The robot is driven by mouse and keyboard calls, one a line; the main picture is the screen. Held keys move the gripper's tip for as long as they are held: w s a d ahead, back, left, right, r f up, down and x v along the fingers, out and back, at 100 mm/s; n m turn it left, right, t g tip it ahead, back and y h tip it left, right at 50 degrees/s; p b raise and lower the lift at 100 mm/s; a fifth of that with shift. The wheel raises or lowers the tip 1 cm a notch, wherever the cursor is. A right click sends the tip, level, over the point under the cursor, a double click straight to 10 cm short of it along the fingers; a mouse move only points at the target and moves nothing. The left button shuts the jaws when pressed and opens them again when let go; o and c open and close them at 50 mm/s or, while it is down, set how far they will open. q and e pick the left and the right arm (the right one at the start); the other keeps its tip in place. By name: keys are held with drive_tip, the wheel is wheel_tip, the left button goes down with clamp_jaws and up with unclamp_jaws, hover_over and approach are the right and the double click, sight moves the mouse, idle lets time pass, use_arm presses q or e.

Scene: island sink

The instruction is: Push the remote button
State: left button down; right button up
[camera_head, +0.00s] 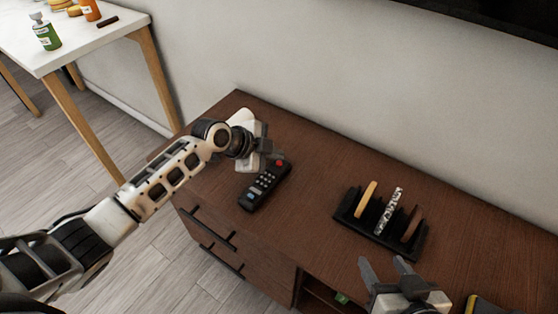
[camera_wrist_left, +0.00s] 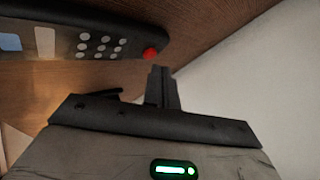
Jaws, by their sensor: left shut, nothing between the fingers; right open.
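A black remote (camera_head: 263,187) lies on the brown wooden cabinet, with a red button at its far end, pale keys in the middle and a blue key near its front end. It also shows along the top left of the left wrist view (camera_wrist_left: 65,40), the red button (camera_wrist_left: 150,54) at its right end. My left gripper (camera_head: 275,157) is shut and empty, its fingertips close to the red-button end; in the wrist view its fingers (camera_wrist_left: 161,88) appear just below the red button. I cannot tell whether they touch. My right gripper (camera_head: 387,272) is open and empty at the bottom right.
A black rack (camera_head: 381,232) with several upright slabs stands on the cabinet (camera_head: 320,165), right of the remote. A yellow and dark object (camera_head: 485,305) lies at the bottom right edge. A wall runs behind. A white table (camera_head: 75,45) with bottles stands at the upper left.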

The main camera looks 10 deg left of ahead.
use_arm(q)
drive_tip(key=shift+f, duration=0.1)
use_arm(e)
drive_tip(key=shift+f, duration=0.1)
idle(0.3)
use_arm(q)
drive_tip(key=shift+f+b, duration=0.4)
use_arm(e)
drive_tip(key=shift+f, duration=0.35)
use_arm(q)
drive_tip(key=shift+f, duration=0.1)
drive_tip(key=shift+r+p, duration=0.35)
drive_tip(key=shift+r, duration=0.25)
use_arm(e)
drive_tip(key=shift+r, duration=0.45)
use_arm(q)
drive_tip(key=shift+r, duration=0.1)
wheel_tip(320, 180, up, 6)
drive_tip(key=p, duration=0.5)
use_arm(e)
wheel_tip(320, 180, up, 5)
drive_tip(key=shift+f, duration=0.1)
